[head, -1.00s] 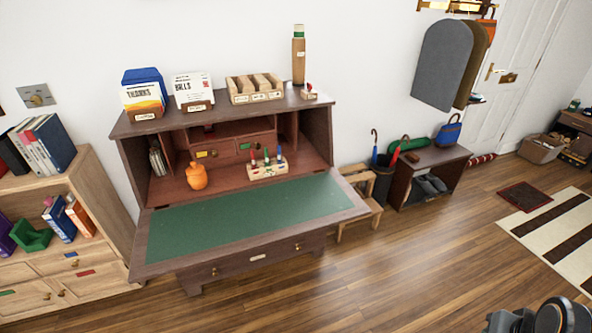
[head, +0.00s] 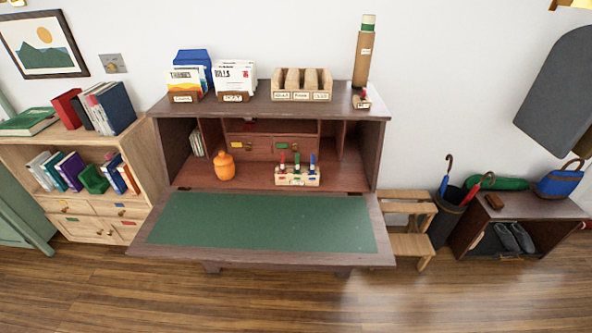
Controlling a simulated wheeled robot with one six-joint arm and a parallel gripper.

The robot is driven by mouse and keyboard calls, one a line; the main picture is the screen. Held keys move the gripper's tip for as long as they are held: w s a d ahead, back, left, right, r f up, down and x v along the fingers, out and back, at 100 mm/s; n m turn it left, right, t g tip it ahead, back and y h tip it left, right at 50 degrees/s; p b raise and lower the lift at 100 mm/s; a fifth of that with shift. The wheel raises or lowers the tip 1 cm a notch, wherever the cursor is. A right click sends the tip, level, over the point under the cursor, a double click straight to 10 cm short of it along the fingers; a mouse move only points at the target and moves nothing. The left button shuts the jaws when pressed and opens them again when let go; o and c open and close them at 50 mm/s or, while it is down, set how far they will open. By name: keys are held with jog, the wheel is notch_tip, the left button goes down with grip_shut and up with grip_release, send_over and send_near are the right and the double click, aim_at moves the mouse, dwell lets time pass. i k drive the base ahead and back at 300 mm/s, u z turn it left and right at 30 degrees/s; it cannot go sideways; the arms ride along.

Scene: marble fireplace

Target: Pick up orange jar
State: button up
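The orange jar (head: 225,167) is small and rounded, with a narrower top that seems to carry a small yellowish knob. It stands upright inside the open secretary desk (head: 384,237), toward the left, just behind the green writing surface (head: 262,222). Nothing covers it from this side. My gripper does not show in the head view, so its state and its place relative to the jar are hidden.
A small rack with coloured pieces (head: 297,178) stands right of the jar. The desk's lowered front juts out over clear wood floor (head: 200,292). A bookcase (head: 140,160) stands left; a wooden step stool (head: 408,243) and an umbrella bin (head: 444,222) stand right.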

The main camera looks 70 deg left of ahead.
aim_at(227, 172)
jog(key=i, duration=2.3)
jog(key=u, duration=4.05)
jog(key=k, duration=0.5)
jog(key=u, duration=1.3)
jog(key=i, duration=1.75)
jog(key=u, duration=0.2)
